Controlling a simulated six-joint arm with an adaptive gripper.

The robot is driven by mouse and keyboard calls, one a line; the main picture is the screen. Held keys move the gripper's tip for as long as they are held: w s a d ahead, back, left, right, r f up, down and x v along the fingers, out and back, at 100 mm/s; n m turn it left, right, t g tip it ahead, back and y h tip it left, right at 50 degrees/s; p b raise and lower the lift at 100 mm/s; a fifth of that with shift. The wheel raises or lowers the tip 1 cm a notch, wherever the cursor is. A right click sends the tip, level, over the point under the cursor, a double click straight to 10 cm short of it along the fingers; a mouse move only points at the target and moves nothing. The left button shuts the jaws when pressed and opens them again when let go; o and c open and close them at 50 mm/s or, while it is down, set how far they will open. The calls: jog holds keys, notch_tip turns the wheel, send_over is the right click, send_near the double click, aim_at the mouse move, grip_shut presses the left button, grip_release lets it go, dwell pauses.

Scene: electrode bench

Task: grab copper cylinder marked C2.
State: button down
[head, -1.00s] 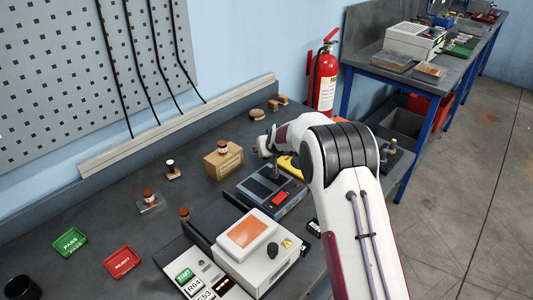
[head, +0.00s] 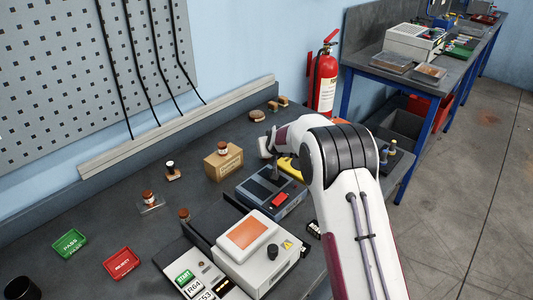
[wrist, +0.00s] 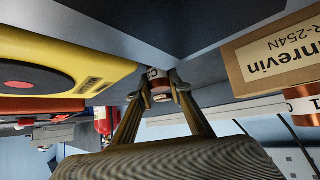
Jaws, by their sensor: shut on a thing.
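A short copper cylinder with a white label band (wrist: 159,82) sits between the fingertips of my gripper (wrist: 157,92) in the wrist view. A letter "C" shows on its label; the rest of the mark is not clear. My gripper is shut on it, one finger on each side. In the head view my gripper (head: 266,148) is near the back of the bench, right of the cardboard box, partly hidden by my own arm. The held cylinder cannot be made out there.
The cardboard box (head: 223,164) carries another banded cylinder (head: 223,148). A cylinder (head: 148,196) stands on a clear block, another (head: 184,214) behind the grey tester (head: 248,250). A yellow meter (wrist: 60,65) is close beside my gripper. Green (head: 69,243) and red (head: 121,262) trays lie front left.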

jog(key=shift+r, duration=0.25)
jog(key=shift+r, duration=4.85)
